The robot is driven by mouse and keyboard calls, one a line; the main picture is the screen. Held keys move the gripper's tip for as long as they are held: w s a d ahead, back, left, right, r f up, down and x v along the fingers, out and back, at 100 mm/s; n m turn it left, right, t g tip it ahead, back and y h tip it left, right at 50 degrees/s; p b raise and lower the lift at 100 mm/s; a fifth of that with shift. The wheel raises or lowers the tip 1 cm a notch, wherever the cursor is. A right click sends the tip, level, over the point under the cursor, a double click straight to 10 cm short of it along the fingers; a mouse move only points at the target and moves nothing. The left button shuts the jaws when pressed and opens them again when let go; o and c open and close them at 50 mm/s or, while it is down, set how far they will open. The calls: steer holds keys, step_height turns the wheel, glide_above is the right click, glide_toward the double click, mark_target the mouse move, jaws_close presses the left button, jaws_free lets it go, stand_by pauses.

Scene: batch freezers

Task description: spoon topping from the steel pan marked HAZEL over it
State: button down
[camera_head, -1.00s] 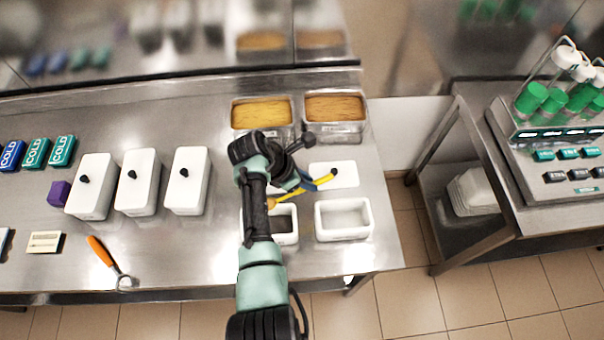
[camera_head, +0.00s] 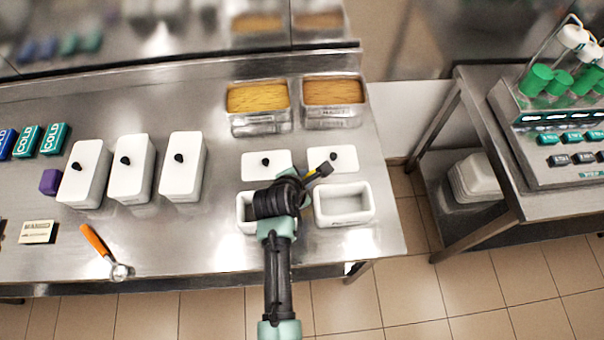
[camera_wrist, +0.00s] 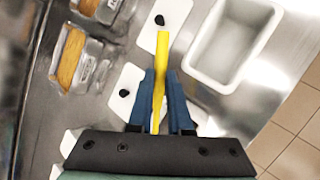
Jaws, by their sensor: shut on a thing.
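Two steel pans of topping stand at the back of the counter: the left pan (camera_head: 258,122) holds yellow topping, the right pan (camera_head: 333,118) browner topping. Their front labels are too small to read surely. Both also show at the upper left of the wrist view. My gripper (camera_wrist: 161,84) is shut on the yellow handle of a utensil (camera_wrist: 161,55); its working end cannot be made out. In the head view the utensil (camera_head: 311,177) shows just right of my wrist, in front of the pans and above the lids and tubs. An open white tub (camera_head: 342,204) stands at right, looking empty; my arm mostly hides the left tub (camera_head: 244,212).
Two white lids with black knobs, left (camera_head: 252,162) and right (camera_head: 345,152), lie behind the tubs. Several lidded white containers (camera_head: 130,170) stand at left. An orange-handled scoop (camera_head: 98,243) lies near the front edge. A side table (camera_head: 480,226) with a bottle rack stands across a gap.

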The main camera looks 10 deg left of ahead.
steer(key=t+y+b, duration=0.1)
steer(key=b, duration=0.2)
steer(key=s+f+m+t+y+b, duration=0.1)
steer(key=t+b, duration=0.1)
steer(key=b, duration=0.1)
steer(key=d+f+m+t+y+b, duration=0.1)
steer(key=t+b, duration=0.1)
steer(key=shift+s+d+f+y+b, duration=0.1)
steer(key=shift+s+f+y+b, duration=0.1)
steer(key=shift+y+b, duration=0.15)
steer(key=t+b, duration=0.1)
steer(key=b, duration=0.4)
steer(key=f+m+t+y+b, duration=0.1)
steer(key=b, duration=0.4)
steer(key=shift+d+t, duration=0.1)
steer(key=shift+t, duration=0.3)
steer(key=shift+s+r+b, duration=0.1)
steer(key=shift+r+b, duration=0.1)
steer(key=shift+b, duration=0.5)
stand_by(0.4)
